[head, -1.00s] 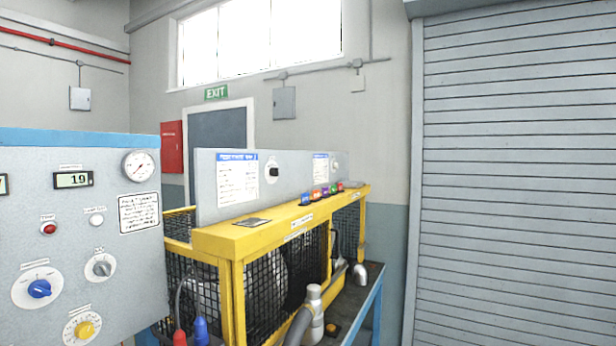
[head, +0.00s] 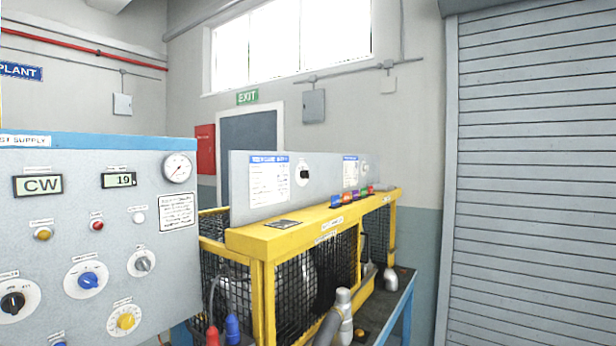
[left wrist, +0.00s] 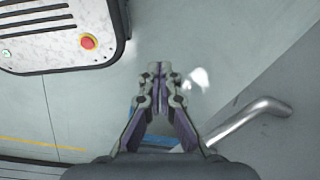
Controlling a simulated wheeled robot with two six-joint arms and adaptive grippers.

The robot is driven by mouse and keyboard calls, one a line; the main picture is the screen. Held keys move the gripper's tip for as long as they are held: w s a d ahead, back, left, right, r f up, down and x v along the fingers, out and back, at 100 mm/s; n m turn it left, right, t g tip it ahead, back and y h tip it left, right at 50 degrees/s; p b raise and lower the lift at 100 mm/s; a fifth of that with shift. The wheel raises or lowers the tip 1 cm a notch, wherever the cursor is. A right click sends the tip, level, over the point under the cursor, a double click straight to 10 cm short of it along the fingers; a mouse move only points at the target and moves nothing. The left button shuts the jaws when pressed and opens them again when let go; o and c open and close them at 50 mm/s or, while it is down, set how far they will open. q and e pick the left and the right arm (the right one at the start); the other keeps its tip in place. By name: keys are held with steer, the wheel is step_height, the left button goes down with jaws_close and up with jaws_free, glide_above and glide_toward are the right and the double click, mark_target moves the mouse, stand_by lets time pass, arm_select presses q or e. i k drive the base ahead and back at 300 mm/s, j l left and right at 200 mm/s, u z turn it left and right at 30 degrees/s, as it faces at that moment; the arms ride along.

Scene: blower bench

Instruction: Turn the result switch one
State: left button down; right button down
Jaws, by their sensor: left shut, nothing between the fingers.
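A grey panel (head: 330,188) stands on top of the yellow-framed bench in the head view. It carries a black rotary knob (head: 304,173) on a white plate, beside a printed sheet (head: 269,180). A second, smaller knob (head: 365,169) sits farther along the panel by another sheet (head: 350,172). The labels are too small to read, so I cannot tell which knob is result switch one. My left gripper (left wrist: 158,72) is shut and empty in the left wrist view, over bare grey floor and away from any knob. Neither gripper shows in the head view.
A supply panel (head: 100,225) with knobs, lamps and displays fills the head view's left. Several coloured connectors (head: 352,198) line the yellow frame (head: 310,222). A roller shutter (head: 530,180) is at right. The left wrist view shows a grey bent pipe (left wrist: 245,115) and red button (left wrist: 88,42).

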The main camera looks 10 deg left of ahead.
mark_target(304, 175)
steer(key=i+l+u, duration=0.1)
steer(key=u, duration=0.3)
steer(key=l+u, duration=0.1)
steer(key=u, duration=0.35)
steer(key=i+l+u, duration=0.1)
steer(key=u, duration=0.3)
steer(key=i+l+u, duration=0.1)
steer(key=l+u, duration=0.25)
steer(key=l, duration=0.7)
steer(key=l+u, duration=0.3)
steer(key=l, duration=0.75)
